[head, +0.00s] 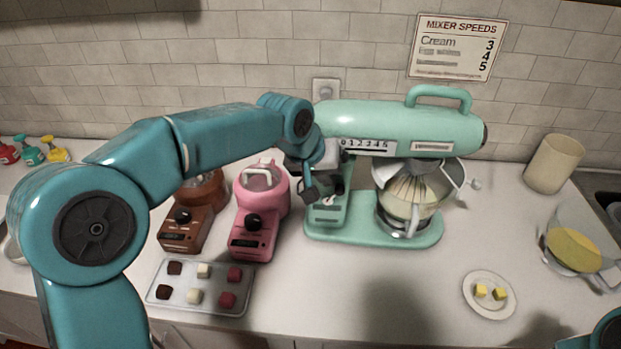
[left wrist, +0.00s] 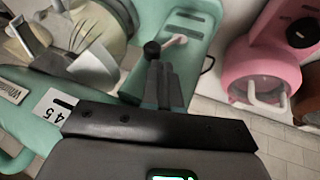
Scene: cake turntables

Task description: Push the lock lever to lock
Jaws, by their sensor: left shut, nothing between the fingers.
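The mint-green stand mixer (head: 400,125) stands at the back of the counter, with its bowl (head: 412,205) and whisk under the head. A small pale lever (left wrist: 176,40), which looks like the lock lever, sits on its base next to a slotted plate. A black ball knob (left wrist: 152,48) is just left of it in the left wrist view. My left gripper (head: 309,196) is shut and empty at the mixer's left side. In the left wrist view its fingertips (left wrist: 163,66) are just short of the knob and lever; I cannot tell if they touch. My right gripper is out of view.
A pink appliance (head: 252,220) and a brown one (head: 180,232) stand left of the mixer, behind a tray (head: 238,306) of small cubes. A plate (head: 480,304) with yellow cubes, a glass bowl (head: 552,262) and a beige canister (head: 553,163) are right. The front middle counter is clear.

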